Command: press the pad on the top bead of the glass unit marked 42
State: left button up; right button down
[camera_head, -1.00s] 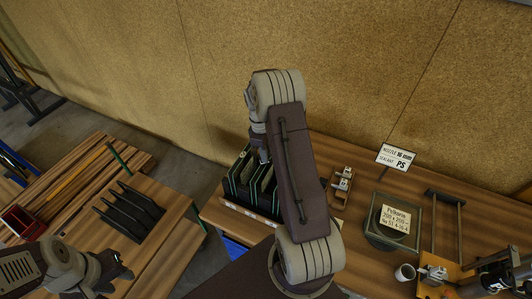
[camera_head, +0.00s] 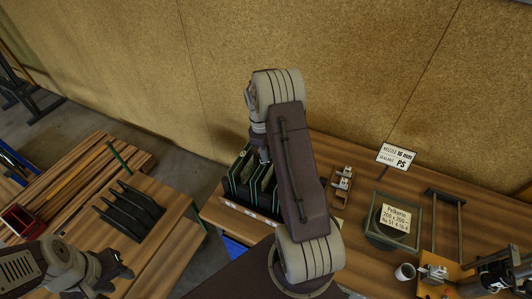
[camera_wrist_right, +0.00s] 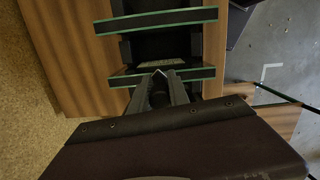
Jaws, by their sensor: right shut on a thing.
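Several dark glass units with green edges (camera_head: 238,181) stand in a rack at the table's left end. Two green-edged bars of the units cross the right wrist view, a farther one (camera_wrist_right: 155,20) and a nearer one (camera_wrist_right: 125,79). I cannot read a number 42 on any. My right gripper (camera_wrist_right: 160,78) is shut on a small dark thing between its fingers, mostly hidden. Its tips overlap the nearer bar in the picture; I cannot tell whether they touch it. In the head view my right arm hides part of the rack. My left gripper (camera_head: 122,268) is away at the lower left; its jaw opening is unclear.
Dark slotted pieces (camera_head: 130,210) stand on the left table.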

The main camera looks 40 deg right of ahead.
jog(key=shift+r+p, duration=2.85)
jog(key=shift+r, duration=0.7)
jog(key=shift+f, duration=0.1)
